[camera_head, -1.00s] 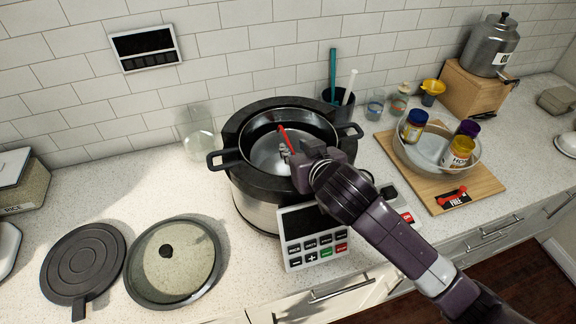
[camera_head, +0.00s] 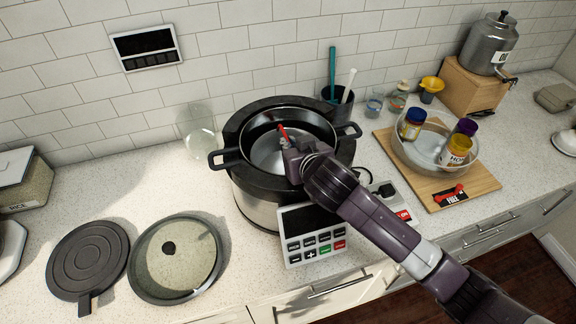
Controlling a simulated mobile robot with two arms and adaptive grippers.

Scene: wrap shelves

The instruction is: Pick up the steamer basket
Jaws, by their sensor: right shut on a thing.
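The steamer basket (camera_head: 253,127) is a dark round pan with two side handles, seated in the black-topped cooker (camera_head: 258,205). Its left handle (camera_head: 222,160) and right handle (camera_head: 349,131) stick out over the cooker's rim. My right gripper (camera_head: 285,138) reaches into the basket from the lower right, over its inside. It is shut on a thin red piece (camera_head: 283,131) that shows at its tips; whether this is part of the basket cannot be told. My arm hides the basket's front right side. My left gripper is not in view.
A glass lid (camera_head: 180,265) and a dark round lid (camera_head: 88,255) lie on the counter at left. A utensil cup (camera_head: 338,97) stands behind the cooker. A glass bowl with jars (camera_head: 425,148) stands on a wooden board (camera_head: 485,180) at right.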

